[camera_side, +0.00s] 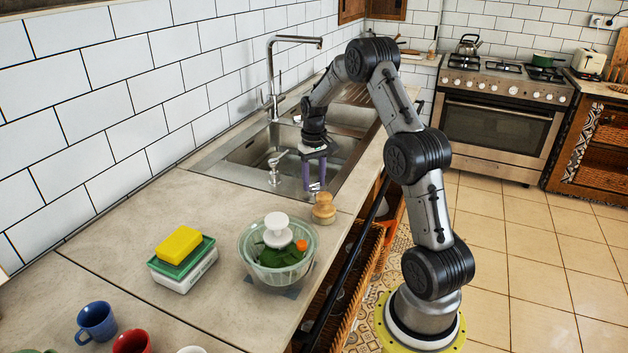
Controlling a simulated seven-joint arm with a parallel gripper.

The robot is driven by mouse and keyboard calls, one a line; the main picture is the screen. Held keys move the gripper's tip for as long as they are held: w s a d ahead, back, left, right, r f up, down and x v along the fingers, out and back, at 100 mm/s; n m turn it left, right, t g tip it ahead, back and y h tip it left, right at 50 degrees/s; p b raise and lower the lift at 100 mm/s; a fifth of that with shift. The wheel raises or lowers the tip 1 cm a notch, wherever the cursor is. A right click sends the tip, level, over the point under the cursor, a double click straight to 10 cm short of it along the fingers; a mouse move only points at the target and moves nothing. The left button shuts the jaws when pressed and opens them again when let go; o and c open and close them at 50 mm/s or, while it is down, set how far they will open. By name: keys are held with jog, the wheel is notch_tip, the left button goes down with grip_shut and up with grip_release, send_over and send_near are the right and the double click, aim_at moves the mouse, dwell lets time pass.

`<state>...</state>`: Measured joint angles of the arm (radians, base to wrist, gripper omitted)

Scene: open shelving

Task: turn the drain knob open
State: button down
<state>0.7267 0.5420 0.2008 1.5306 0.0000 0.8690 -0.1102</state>
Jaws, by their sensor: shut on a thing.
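My gripper (315,186) points straight down at the front rim of the steel sink (238,158), at the near right corner. Its two purple-grey fingers are shut on the drain knob (316,187), a small metallic piece between the fingertips. The fingers hide much of the knob, and its turn angle is too small to tell.
A wooden-topped item (323,209) stands close in front of my gripper. A salad spinner bowl (278,255) and a yellow sponge (179,244) on a box are nearer.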

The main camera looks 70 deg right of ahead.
jog(key=m, duration=0.5)
jog(key=shift+r+m, duration=0.1)
jog(key=shift+m, duration=0.2)
jog(key=m, duration=0.5)
jog(key=shift+m, duration=0.3)
jog(key=shift+c, duration=1.6)
grip_release()
notch_tip(320, 180, up, 14)
